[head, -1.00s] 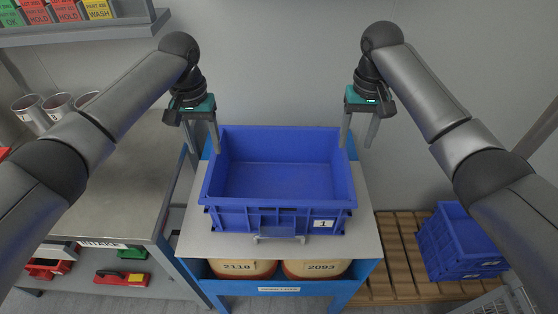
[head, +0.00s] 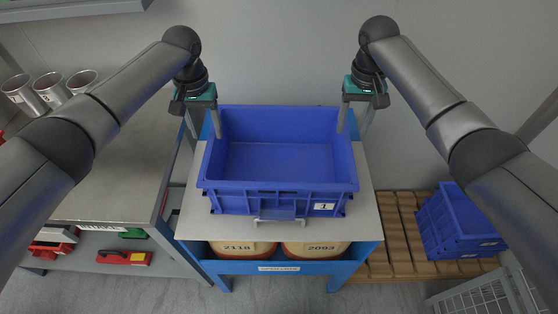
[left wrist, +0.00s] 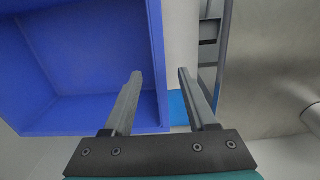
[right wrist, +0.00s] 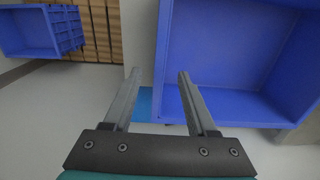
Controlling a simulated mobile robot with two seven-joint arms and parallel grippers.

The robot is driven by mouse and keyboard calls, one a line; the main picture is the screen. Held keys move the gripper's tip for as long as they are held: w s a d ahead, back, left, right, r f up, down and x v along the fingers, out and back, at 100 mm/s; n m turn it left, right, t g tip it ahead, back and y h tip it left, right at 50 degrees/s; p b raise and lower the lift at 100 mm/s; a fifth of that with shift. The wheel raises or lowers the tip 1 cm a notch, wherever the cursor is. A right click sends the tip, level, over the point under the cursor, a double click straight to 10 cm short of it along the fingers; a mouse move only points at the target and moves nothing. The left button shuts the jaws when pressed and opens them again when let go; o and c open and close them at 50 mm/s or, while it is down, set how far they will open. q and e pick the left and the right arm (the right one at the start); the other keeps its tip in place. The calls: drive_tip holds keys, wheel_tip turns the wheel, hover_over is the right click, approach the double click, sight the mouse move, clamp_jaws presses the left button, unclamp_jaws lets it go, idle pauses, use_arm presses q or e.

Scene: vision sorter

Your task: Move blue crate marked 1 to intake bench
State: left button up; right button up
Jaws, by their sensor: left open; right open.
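The blue crate marked 1 (head: 322,206) stands upright and empty on a grey-topped blue stand (head: 366,225). My left gripper (head: 203,125) is open at the crate's left side wall. In the left wrist view my left gripper (left wrist: 160,73) has one finger on each side of that wall of the crate (left wrist: 85,112). My right gripper (head: 354,122) is open at the right side wall. In the right wrist view my right gripper (right wrist: 160,73) likewise has its fingers either side of the crate's wall (right wrist: 235,106). The intake bench (head: 118,172), metal-topped, is on the left.
Several metal cups (head: 50,88) stand at the bench's far left. Its near surface is clear. Another blue crate (head: 455,220) sits on a wooden pallet (head: 397,235) at right.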

sight(214, 154)
use_arm(q)
wheel_tip(214, 154, down, 10)
drive_tip(key=shift+r, duration=0.1)
use_arm(e)
wheel_tip(214, 154, down, 10)
drive_tip(key=shift+r, duration=0.1)
use_arm(q)
drive_tip(key=shift+c, duration=0.3)
use_arm(e)
drive_tip(key=shift+c, duration=0.3)
use_arm(q)
clamp_jaws()
use_arm(e)
clamp_jaws()
use_arm(q)
drive_tip(key=shift+w, duration=0.1)
idle(0.3)
